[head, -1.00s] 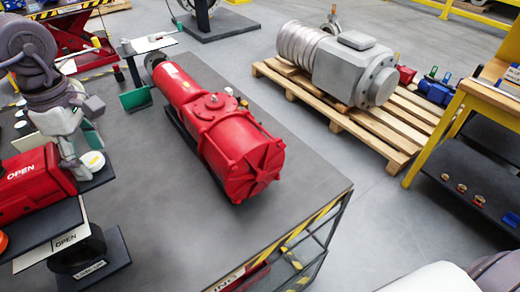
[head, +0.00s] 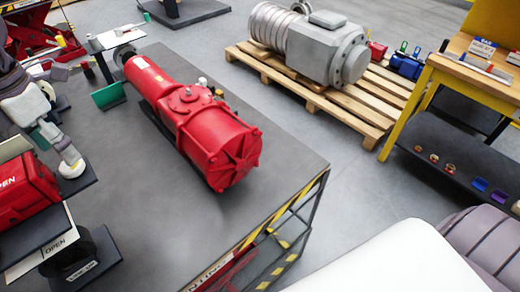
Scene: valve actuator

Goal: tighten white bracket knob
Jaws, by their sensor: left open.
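A small round white knob (head: 72,168) shows at the left edge of the head view, on a dark plate beside the red unit marked "OPEN" (head: 24,190). My left gripper (head: 68,154) comes in from the left, its fingertips just above and behind the knob. The gripper is open; whether a fingertip touches the knob cannot be told. Part of the knob's top is hidden by the gripper. My right gripper is not in view.
A large red valve actuator (head: 190,120) lies on the grey table (head: 150,215). A wooden pallet (head: 345,112) with a grey motor (head: 325,45) and a yellow-framed bench (head: 415,100) stand right. The front middle of the table is clear.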

